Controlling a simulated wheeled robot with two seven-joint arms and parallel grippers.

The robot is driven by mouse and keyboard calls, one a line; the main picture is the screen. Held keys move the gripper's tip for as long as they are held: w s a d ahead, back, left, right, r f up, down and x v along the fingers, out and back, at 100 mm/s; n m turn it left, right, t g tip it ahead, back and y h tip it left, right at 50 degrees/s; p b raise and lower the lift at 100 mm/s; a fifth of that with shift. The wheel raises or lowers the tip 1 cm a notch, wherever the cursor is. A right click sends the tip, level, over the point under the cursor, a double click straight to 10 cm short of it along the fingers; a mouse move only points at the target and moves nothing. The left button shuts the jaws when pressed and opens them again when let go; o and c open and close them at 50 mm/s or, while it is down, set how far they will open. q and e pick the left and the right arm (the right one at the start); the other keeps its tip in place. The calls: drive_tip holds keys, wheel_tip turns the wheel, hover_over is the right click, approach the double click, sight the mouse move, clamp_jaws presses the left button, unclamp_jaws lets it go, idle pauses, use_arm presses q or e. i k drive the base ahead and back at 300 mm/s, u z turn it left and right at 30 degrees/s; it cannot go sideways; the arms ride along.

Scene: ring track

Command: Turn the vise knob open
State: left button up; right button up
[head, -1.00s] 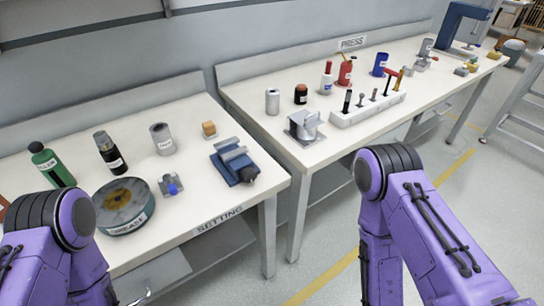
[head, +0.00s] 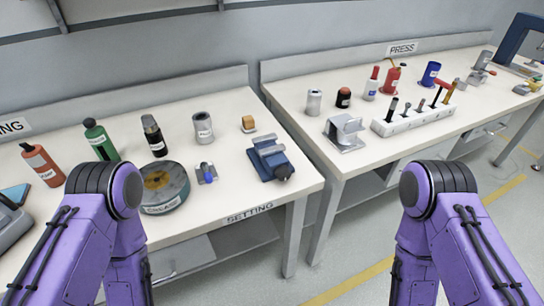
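A blue vise with grey jaws (head: 264,157) sits near the right front corner of the setting table. A dark round knob (head: 284,172) is on its front side, facing the table's front edge. The gap between the jaws is too small to judge. Only the purple upper links of my two arms show, low at left and right. Both grippers are out of view, and nothing of mine touches the vise.
The setting table (head: 215,215) also holds a grease tin (head: 164,186), several bottles, a grey cylinder (head: 203,127) and a small blue-tipped fitting (head: 207,172). The press table (head: 380,160) stands behind to the right with a tool block (head: 413,120). Grey floor lies in front.

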sight(283, 173)
drive_tip(key=u, duration=0.85)
drive_tip(key=k, duration=0.95)
drive_tip(key=z, duration=1.7)
